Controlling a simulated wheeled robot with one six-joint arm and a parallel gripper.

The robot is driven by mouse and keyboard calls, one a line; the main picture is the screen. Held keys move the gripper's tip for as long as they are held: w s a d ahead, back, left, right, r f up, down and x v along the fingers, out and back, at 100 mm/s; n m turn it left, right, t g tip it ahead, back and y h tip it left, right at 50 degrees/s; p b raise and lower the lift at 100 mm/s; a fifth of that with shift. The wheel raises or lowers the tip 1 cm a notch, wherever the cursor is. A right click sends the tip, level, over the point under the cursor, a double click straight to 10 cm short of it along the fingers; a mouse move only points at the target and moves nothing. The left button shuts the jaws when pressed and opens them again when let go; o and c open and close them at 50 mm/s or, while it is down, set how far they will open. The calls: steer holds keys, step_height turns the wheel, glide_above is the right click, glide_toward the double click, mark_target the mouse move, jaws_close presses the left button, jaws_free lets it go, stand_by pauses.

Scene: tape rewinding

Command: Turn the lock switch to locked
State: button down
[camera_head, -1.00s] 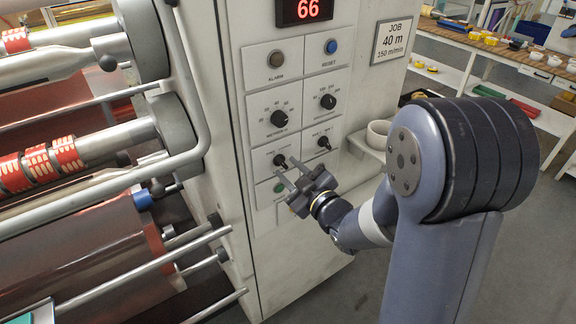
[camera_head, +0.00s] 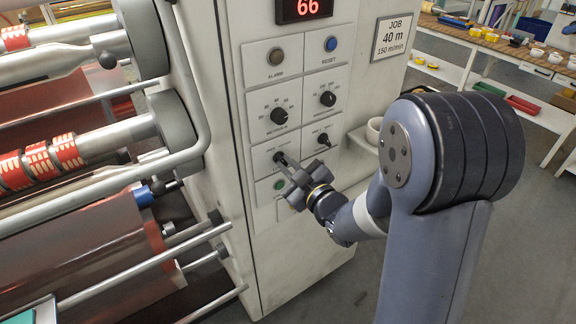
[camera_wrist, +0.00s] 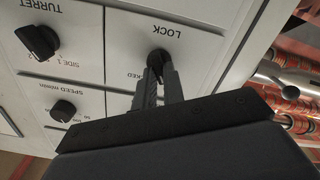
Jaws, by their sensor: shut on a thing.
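The lock switch (camera_wrist: 155,60) is a small black knob on a white panel, under the upside-down word LOCK in the wrist view. In the head view, the lock switch (camera_head: 279,157) is the left knob of the lower pair, above a green button. My gripper (camera_wrist: 161,76) has its two narrow fingers on either side of the knob, shut on it. In the head view, my gripper (camera_head: 284,164) reaches the panel from the lower right. The fingers hide part of the knob and of the label below it, where only "CKED" can be read.
The turret switch (camera_wrist: 38,41) and the speed dial (camera_wrist: 63,110) are close by on the panel. A green button (camera_head: 279,184) sits just below my fingers. Rollers and bars (camera_head: 100,145) stand left of the panel. A cup (camera_head: 375,130) is on a ledge to the right.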

steer(key=shift+m+b, duration=0.9)
steer(key=shift+m, duration=0.3)
steer(key=m+b, duration=0.1)
steer(key=m, duration=0.2)
steer(key=shift+m, duration=0.3)
steer(key=m, duration=0.5)
steer(key=shift+w+d+m, duration=0.1)
steer(key=shift+d+m, duration=0.05)
steer(key=shift+m, duration=0.25)
steer(key=c, duration=1.5)
jaws_free()
